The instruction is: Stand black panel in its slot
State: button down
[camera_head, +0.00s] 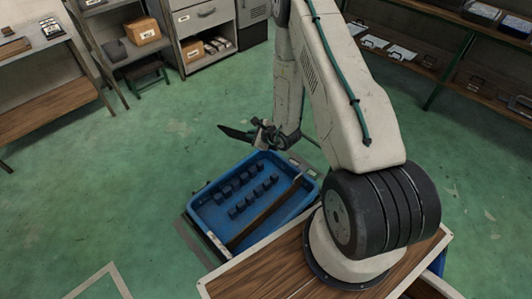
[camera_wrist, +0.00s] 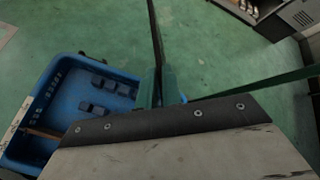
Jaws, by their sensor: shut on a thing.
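The black panel (camera_head: 234,133) is a thin dark plate that sticks out to the left from my gripper (camera_head: 256,131) in the head view. My gripper is shut on it and holds it in the air above the far end of the blue tray (camera_head: 216,224). In the wrist view the panel (camera_wrist: 155,32) shows almost edge-on as a dark strip beyond my fingers (camera_wrist: 157,82). The tray (camera_wrist: 62,72) lies below and to the left there. Two rows of small dark blocks (camera_head: 240,192) stand on the tray floor, with gaps between them. The panel is apart from them.
A long brown strip (camera_head: 265,213) lies along the tray's right side. My wooden-topped base (camera_head: 265,278) is close to the tray's near end. Shelves (camera_head: 130,48) and a grey cabinet (camera_head: 207,35) stand at the back. The green floor left of the tray is clear.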

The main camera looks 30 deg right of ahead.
jog(key=s+d+f+m, duration=0.2)
jog(key=f+m, duration=0.1)
jog(key=f, duration=0.4)
jog(key=s+d+f+m+h, duration=0.1)
jog(key=f+m, duration=0.3)
jog(key=f, duration=0.4)
jog(key=shift+s+d+f+g, duration=0.2)
jog(key=shift+s+d+g, duration=0.2)
jog(key=shift+s, duration=0.25)
jog(key=shift+s, duration=0.1)
jog(key=shift+f, duration=0.1)
notch_tip(320, 180, down, 6)
jog(key=shift+f, duration=0.25)
dwell(0.7)
dwell(0.3)
jog(key=shift+f, duration=2.15)
